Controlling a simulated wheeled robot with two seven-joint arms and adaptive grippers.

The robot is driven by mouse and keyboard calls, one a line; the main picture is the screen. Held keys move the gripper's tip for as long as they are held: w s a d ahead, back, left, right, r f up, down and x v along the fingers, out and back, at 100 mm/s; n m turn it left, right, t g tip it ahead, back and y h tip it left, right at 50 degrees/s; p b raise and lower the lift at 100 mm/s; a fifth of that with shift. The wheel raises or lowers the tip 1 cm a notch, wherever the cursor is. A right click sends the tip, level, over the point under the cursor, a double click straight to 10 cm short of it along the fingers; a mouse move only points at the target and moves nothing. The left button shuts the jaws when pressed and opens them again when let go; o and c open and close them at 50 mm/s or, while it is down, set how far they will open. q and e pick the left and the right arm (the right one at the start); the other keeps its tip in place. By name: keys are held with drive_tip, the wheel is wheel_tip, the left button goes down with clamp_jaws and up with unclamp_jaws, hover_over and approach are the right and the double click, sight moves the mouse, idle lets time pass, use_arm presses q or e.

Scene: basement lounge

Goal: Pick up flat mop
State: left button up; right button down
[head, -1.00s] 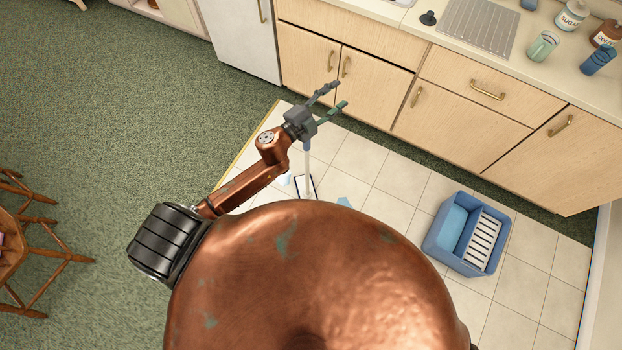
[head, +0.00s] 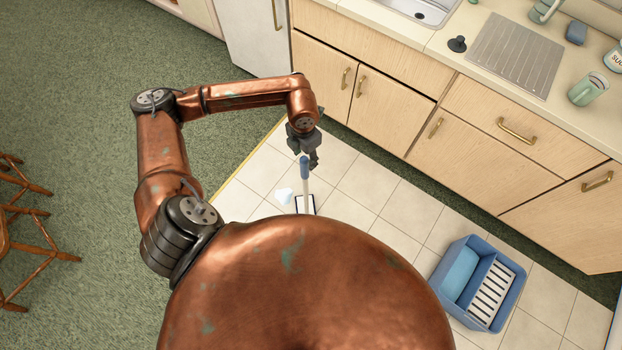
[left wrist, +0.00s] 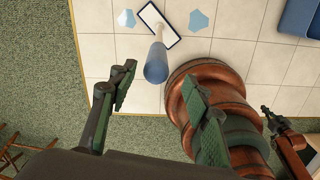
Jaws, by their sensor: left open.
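The flat mop (head: 304,178) stands on the white tiled floor, with a blue handle end on top, a pale shaft and a white, dark-edged flat head. In the left wrist view its blue handle end (left wrist: 156,65) points toward the camera, and the head (left wrist: 160,22) lies beyond. My left gripper (head: 314,163) points down close beside the handle top. In the left wrist view its open fingers (left wrist: 160,80) are on either side of the handle in the picture, with nothing held; contact is not visible. A small dark end (left wrist: 268,116) of a copper arm, perhaps my right gripper, shows at right.
Light blue patches (left wrist: 198,20) lie on the tiles near the mop head. A blue bucket (head: 437,290) with a white slatted insert stands to the right. Wooden cabinets (head: 380,55) and a counter border the tiles. Wooden chair legs (head: 30,235) are at far left.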

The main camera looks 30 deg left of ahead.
sight(304, 169)
use_arm(q)
drive_tip(key=shift+w+f+b, duration=0.3)
drive_tip(key=shift+f+b, duration=0.05)
drive_tip(key=shift+f, duration=0.55)
drive_tip(key=shift+s+a+f, duration=0.1)
drive_tip(key=shift+f, duration=0.25)
drive_tip(key=shift+s+f+b, duration=0.15)
drive_tip(key=shift+f+b, duration=0.05)
drive_tip(key=shift+b, duration=0.3)
drive_tip(key=shift+d+f, duration=0.2)
drive_tip(key=shift+f, duration=0.2)
drive_tip(key=shift+w+f, duration=0.2)
drive_tip(key=shift+f, duration=0.3)
drive_tip(key=f, duration=0.2)
drive_tip(key=f+b, duration=0.1)
drive_tip(key=f, duration=0.2)
drive_tip(key=shift+s+a+f+b, duration=0.25)
drive_tip(key=shift+a+f+b, duration=0.05)
drive_tip(key=shift+a, duration=0.05)
drive_tip(key=shift+w+f, duration=0.1)
drive_tip(key=shift+f, duration=0.25)
use_arm(e)
drive_tip(key=f, duration=0.4)
drive_tip(key=shift+s, duration=0.25)
use_arm(q)
drive_tip(key=shift+c, duration=0.3)
